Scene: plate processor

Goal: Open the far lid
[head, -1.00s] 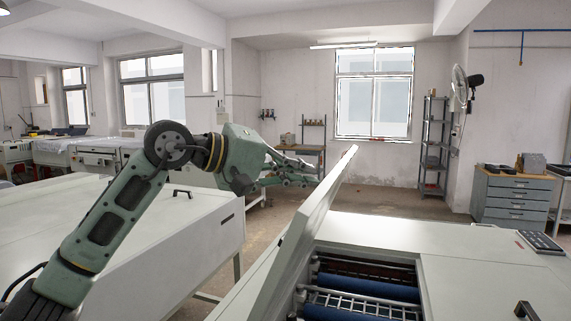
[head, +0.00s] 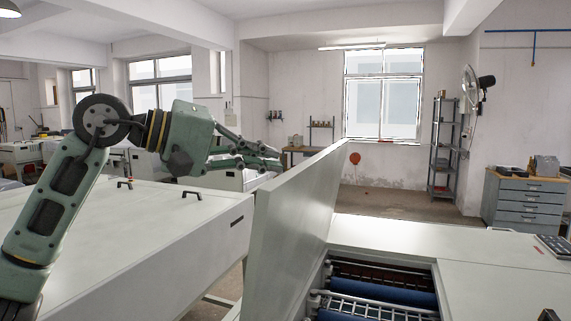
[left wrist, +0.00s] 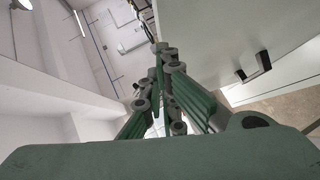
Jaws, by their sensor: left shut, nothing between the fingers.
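The far lid (head: 290,215) is a white panel standing raised and tilted beside the machine's open bay in the head view. Under it, blue rollers (head: 385,290) and a white rack show in the bay. My left gripper (head: 275,157) is shut and empty, just left of the lid's upper part; I cannot tell whether it touches the lid. The left wrist view shows its closed fingers (left wrist: 160,50), with a white panel and a black handle (left wrist: 254,66) to the right.
A second white machine (head: 120,240) with black handles stands to the left, below my left arm.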

